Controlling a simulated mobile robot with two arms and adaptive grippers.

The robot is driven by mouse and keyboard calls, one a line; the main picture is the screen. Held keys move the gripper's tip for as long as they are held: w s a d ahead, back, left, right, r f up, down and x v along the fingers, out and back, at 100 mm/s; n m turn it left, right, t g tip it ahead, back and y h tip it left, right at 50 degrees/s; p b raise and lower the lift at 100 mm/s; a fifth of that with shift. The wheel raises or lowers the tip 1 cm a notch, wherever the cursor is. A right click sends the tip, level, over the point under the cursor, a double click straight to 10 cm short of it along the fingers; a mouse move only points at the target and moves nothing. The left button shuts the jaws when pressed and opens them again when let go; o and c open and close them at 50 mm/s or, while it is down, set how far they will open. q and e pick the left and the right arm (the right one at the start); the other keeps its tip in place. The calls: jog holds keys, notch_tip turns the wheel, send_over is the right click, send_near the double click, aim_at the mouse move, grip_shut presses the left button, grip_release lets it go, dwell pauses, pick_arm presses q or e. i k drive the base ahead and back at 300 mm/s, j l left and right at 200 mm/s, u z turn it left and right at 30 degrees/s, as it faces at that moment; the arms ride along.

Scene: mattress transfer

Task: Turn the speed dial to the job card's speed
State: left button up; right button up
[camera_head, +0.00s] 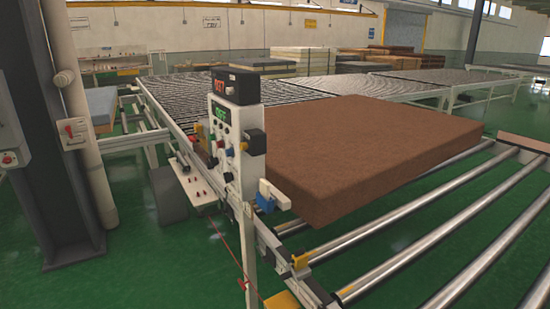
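A pale control panel (240,140) stands upright on a post beside the roller conveyor, left of the picture's centre. It has a small green display (222,114) and several small knobs, among them a blue one (229,152) and a red one (220,144). A black box (245,87) with red digits sits on top of it. The knobs are too small to tell which is the speed dial or where it points. I cannot make out a job card. Neither of my grippers is in view.
A thick brown mattress (370,145) lies on the roller conveyor (440,225) right of the panel. A small shelf (197,190) is below the panel's left side. A dark column (45,130) with a pale pipe stands at the left. Green floor (150,270) is open in front.

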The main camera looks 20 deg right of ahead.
aim_at(214, 162)
jog(key=i+j+z, duration=0.55)
jog(key=j+z, duration=0.25)
jog(key=j, duration=0.15)
jog(key=i+j+z, duration=0.25)
jog(key=j, duration=0.15)
jog(key=j+z, duration=0.3)
jog(key=j, duration=0.15)
